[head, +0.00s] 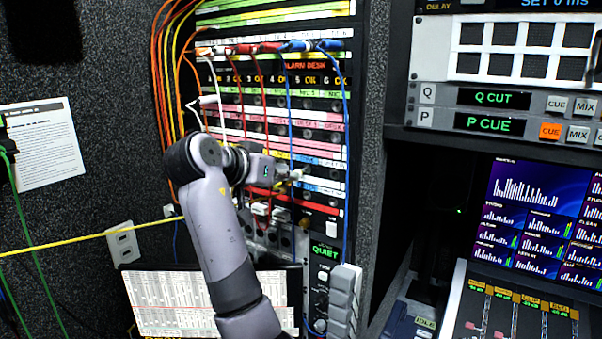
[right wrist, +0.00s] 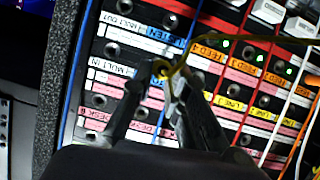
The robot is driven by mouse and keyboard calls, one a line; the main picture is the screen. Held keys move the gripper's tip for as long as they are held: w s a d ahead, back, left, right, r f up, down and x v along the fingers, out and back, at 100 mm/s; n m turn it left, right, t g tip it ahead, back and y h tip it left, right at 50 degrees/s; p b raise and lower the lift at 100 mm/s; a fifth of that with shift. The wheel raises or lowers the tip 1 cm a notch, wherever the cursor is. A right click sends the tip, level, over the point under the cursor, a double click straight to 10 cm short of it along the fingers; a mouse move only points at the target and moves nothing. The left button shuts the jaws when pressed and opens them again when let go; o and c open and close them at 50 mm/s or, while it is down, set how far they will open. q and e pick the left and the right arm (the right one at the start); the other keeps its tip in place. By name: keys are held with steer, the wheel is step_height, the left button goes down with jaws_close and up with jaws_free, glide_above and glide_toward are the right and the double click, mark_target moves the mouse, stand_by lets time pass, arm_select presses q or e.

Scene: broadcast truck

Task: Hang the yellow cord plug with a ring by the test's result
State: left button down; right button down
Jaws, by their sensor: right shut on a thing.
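The yellow cord (head: 90,236) runs in from the left edge and passes behind my right arm in the head view. In the right wrist view the yellow cord (right wrist: 252,38) comes from the right to my right gripper (right wrist: 160,88), which is shut on the cord's plug end. A small yellow ring (right wrist: 158,68) shows at the fingertips; the plug is mostly hidden. In the head view the right gripper (head: 295,174) is in front of the lower patch rows. A small display (head: 326,252) reads "QUIET". My left gripper is not in view.
The patch panel (head: 338,120) has labelled socket rows, an "ALARM DESK" strip (head: 305,65) and hanging red, blue and white cords. These cords cross the panel near my gripper. A monitor (head: 160,300) stands below. A console (head: 530,300) is at right.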

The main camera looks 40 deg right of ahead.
steer(key=shift+s+a, duration=0.1)
steer(key=shift+a, duration=0.2)
stand_by(0.4)
steer(key=shift+s+a, duration=0.3)
steer(key=shift+a, duration=0.45)
steer(key=shift+s+a, duration=0.3)
steer(key=shift+a, duration=0.4)
steer(key=shift+s+a, duration=0.3)
steer(key=shift+a, duration=0.4)
steer(key=shift+s+a, duration=0.3)
steer(key=shift+a, duration=0.4)
